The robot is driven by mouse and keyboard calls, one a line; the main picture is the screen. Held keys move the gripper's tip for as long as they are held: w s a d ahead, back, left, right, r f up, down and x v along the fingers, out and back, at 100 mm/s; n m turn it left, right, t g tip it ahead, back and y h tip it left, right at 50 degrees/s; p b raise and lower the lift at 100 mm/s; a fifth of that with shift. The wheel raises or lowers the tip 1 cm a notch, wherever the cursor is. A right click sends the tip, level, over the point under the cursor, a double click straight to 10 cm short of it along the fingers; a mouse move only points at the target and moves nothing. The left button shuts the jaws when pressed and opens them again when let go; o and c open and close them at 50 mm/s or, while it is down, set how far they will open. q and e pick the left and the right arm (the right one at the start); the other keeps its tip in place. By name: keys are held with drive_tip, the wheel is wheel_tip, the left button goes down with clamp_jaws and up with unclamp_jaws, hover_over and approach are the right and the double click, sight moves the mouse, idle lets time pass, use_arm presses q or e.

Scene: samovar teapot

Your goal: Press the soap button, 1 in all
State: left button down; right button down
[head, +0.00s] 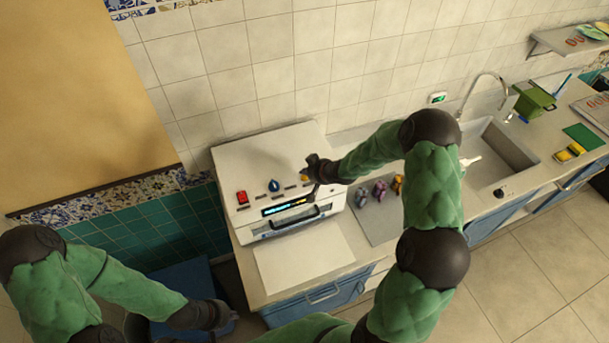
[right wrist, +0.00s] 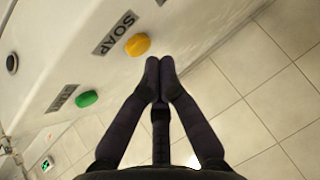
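In the head view the machine (head: 262,160) stands on the counter, and the yellow button (head: 305,177) shows partly beside my right gripper (head: 312,172). In the right wrist view my right gripper (right wrist: 160,65) has its fingertips together with nothing between them. They are just right of the button; I cannot tell whether they touch it. My left gripper (head: 226,318) is low at the bottom, away from the machine, its fingers unclear.
A green button (right wrist: 87,98) sits farther along the panel. A red switch (head: 242,197) and blue knob (head: 274,185) are left of the yellow button. A door handle (head: 293,222) is on the front. Several small colored items lie on a grey mat (head: 375,226) right of the machine.

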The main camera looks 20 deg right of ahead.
sight(306, 178)
drive_tip(key=shift+r, duration=0.2)
wheel_tip(306, 178, up, 5)
drive_tip(key=p, duration=0.4)
idle(0.3)
drive_tip(key=shift+f, duration=0.1)
idle(0.7)
